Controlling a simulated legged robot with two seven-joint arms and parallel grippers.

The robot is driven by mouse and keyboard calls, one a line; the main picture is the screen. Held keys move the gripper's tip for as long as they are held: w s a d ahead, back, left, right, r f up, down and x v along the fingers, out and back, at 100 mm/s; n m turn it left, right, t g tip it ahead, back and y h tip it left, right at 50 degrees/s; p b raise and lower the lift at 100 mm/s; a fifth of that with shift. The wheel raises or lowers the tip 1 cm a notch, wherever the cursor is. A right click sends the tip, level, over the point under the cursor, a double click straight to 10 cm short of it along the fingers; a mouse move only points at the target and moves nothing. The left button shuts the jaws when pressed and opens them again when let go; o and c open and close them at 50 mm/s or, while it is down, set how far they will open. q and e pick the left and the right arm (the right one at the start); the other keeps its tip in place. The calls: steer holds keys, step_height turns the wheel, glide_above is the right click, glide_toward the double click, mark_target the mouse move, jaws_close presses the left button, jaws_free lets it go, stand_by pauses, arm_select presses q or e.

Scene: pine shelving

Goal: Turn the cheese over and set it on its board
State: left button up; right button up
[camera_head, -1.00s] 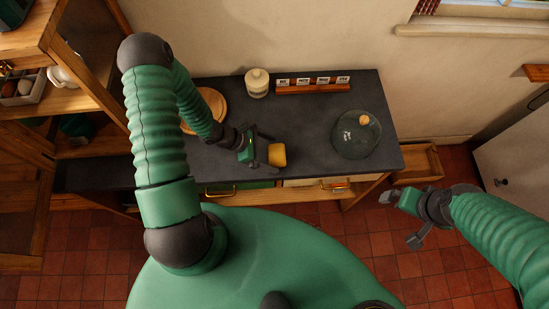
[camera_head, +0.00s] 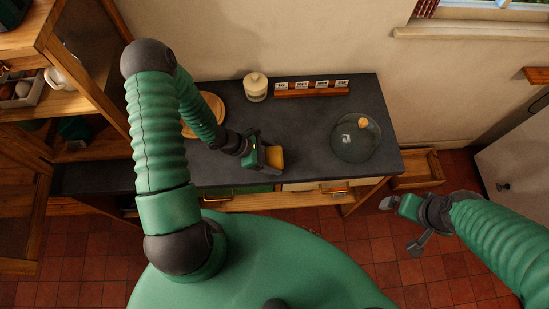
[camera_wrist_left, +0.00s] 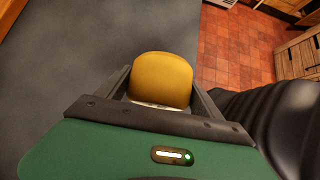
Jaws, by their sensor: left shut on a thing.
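The cheese (camera_head: 276,158) is a small yellow block with a rounded outline, near the front edge of the dark counter. My left gripper (camera_head: 268,157) is shut on it. In the left wrist view the cheese (camera_wrist_left: 160,80) sits between the two fingers, with a pale strip at its near edge. I cannot tell whether it touches the counter. The round wooden board (camera_head: 211,103) lies at the counter's back left, partly hidden by my left arm. My right gripper (camera_head: 404,222) is open and empty, over the floor right of the counter.
A glass dome with a wooden knob (camera_head: 356,144) stands on the counter (camera_head: 312,128) at the right. A lidded cream jar (camera_head: 256,87) and a wooden rack of labelled cards (camera_head: 312,88) stand at the back. Open drawers (camera_head: 417,170) show below. The counter's middle is clear.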

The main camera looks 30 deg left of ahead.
arm_select(q)
steer(key=shift+d, duration=0.3)
steer(key=shift+c, duration=0.5)
step_height(320, 180, up, 10)
steer(key=p, duration=0.7)
steer(key=shift+a+r, duration=0.1)
steer(key=shift+r, duration=0.05)
arm_select(e)
steer(key=w+v, duration=0.1)
steer(key=v, duration=0.6)
steer(key=shift+w+d+r, duration=0.2)
steer(key=shift+w+r, duration=0.05)
steer(key=shift+w, duration=0.05)
arm_select(q)
steer(key=shift+a+f, duration=0.1)
steer(key=shift+f, duration=0.1)
arm_select(e)
steer(key=shift+f, duration=0.1)
